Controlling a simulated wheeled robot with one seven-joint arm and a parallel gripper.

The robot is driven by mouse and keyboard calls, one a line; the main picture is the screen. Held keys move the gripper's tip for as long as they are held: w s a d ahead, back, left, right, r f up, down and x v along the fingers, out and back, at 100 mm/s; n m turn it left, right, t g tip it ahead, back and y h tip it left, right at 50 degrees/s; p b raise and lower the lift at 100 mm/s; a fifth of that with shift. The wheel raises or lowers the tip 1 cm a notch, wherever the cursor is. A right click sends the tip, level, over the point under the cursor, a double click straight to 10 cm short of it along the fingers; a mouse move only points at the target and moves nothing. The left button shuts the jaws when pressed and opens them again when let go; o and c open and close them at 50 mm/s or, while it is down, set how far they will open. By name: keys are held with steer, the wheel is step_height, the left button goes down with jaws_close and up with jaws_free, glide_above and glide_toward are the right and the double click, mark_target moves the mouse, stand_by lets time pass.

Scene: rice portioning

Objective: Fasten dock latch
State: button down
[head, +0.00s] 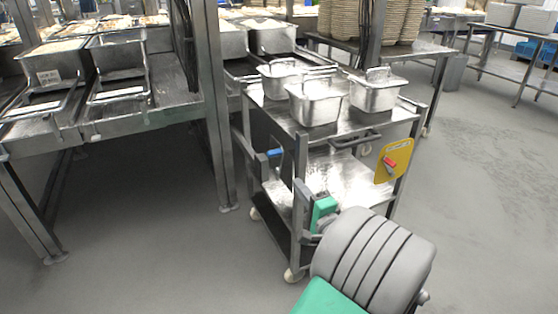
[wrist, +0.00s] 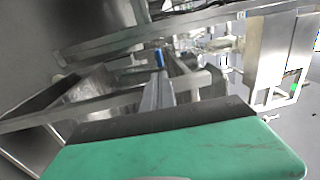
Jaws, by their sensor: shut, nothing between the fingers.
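A steel cart (head: 352,115) stands beside the steel line. A small blue handle (head: 274,153) sits at its left side, by the grey metal brackets; it looks like the dock latch, but its exact position is unclear. The blue handle also shows in the wrist view (wrist: 158,58), beyond the fingers. My gripper (head: 303,190), with a green body, is low by the cart's near-left post, to the right of and below the blue handle. In the wrist view my gripper (wrist: 157,88) is shut and empty, pointing towards the blue handle with a gap between them.
A yellow plate (head: 394,160) with a red handle is on the cart's right side. Three steel pans, including a front one (head: 314,103), stand on the cart top. A steel frame post (head: 213,110) rises left of the cart. Floor at right is clear.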

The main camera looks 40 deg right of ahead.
mark_target(275, 154)
steer(key=p+x, duration=0.1)
steer(key=x, duration=1.2)
steer(key=shift+w, duration=0.2)
steer(key=shift+d, duration=0.1)
